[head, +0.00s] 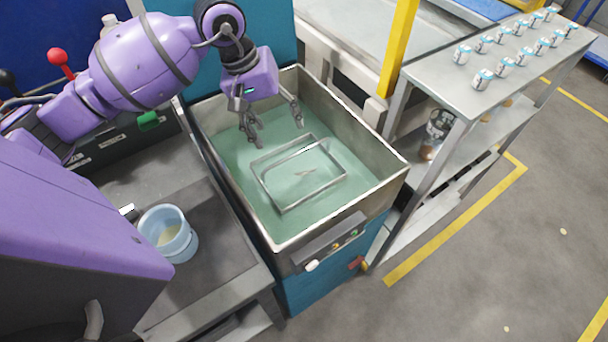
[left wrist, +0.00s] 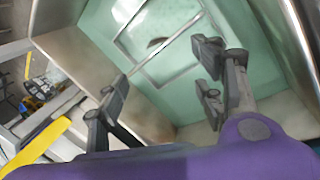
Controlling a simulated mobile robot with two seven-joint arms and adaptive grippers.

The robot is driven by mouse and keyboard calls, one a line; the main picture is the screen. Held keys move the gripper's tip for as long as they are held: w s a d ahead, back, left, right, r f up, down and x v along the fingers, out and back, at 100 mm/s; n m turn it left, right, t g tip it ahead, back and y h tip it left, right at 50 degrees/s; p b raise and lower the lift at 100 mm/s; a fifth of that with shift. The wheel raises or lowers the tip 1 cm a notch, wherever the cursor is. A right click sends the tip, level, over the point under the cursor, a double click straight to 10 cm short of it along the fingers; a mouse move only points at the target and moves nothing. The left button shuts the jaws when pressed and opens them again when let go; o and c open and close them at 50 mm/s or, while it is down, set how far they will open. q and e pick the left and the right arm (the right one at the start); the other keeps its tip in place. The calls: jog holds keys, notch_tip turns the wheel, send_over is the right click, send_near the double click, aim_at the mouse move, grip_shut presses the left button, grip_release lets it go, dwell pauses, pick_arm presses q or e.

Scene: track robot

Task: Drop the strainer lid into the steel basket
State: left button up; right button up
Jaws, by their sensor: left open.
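My left gripper (head: 274,124) hangs over the tank with its fingers spread wide and nothing between them. It also shows open and empty in the left wrist view (left wrist: 163,85). The steel basket (head: 319,193) sits low in the green liquid, in front of and below the left gripper; its rectangular rim shows in the left wrist view (left wrist: 165,50). A small curved piece (head: 305,174) lies inside the rim, dark in the left wrist view (left wrist: 157,42). I cannot tell whether it is the strainer lid; no other lid is clearly visible. My right gripper is not in view.
The steel tank (head: 388,184) has raised walls around the basket. A light blue bucket (head: 180,243) stands on the bench at left. A steel shelf (head: 443,84) with several cans stands at right, and a yellow post (head: 398,48) rises behind the tank.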

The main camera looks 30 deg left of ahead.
pick_arm(q)
jog(key=v, duration=1)
jog(key=shift+r, duration=0.1)
